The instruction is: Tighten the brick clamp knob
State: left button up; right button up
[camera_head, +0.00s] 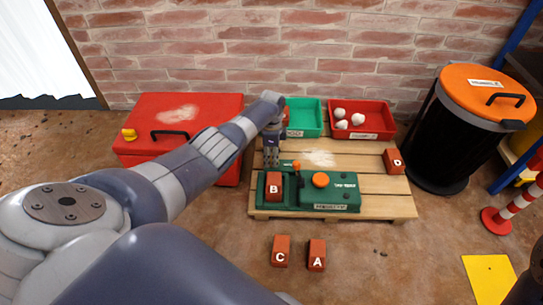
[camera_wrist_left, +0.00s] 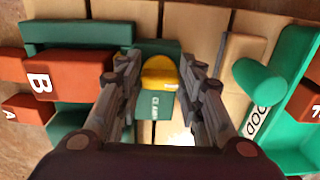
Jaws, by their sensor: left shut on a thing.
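The brick clamp is part of the green test machine (camera_head: 336,198) on the wooden pallet, and brick B (camera_head: 273,184) sits in its left end. The brick also shows at the left of the left wrist view (camera_wrist_left: 67,84). The yellow clamp knob (camera_wrist_left: 159,72) is on a green block with a "CLAMP" label. My left gripper (camera_head: 271,163) reaches down behind brick B. In the left wrist view its two fingers (camera_wrist_left: 158,78) stand on either side of the knob and are shut on it. The knob is hidden in the head view. My right gripper is not seen.
A red toolbox (camera_head: 205,106) is left of the wooden pallet (camera_head: 385,208). A green bin (camera_head: 305,115) and a red bin with white lumps (camera_head: 372,108) stand behind. Brick D (camera_head: 393,160) is at right. Bricks C (camera_head: 280,252) and A (camera_head: 316,256) lie on the floor in front.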

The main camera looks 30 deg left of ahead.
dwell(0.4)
pick_arm(q)
jog(key=o, duration=1.1)
jog(key=shift+c, duration=0.2)
notch_tip(320, 180, up, 12)
jog(key=shift+w+d, duration=0.1)
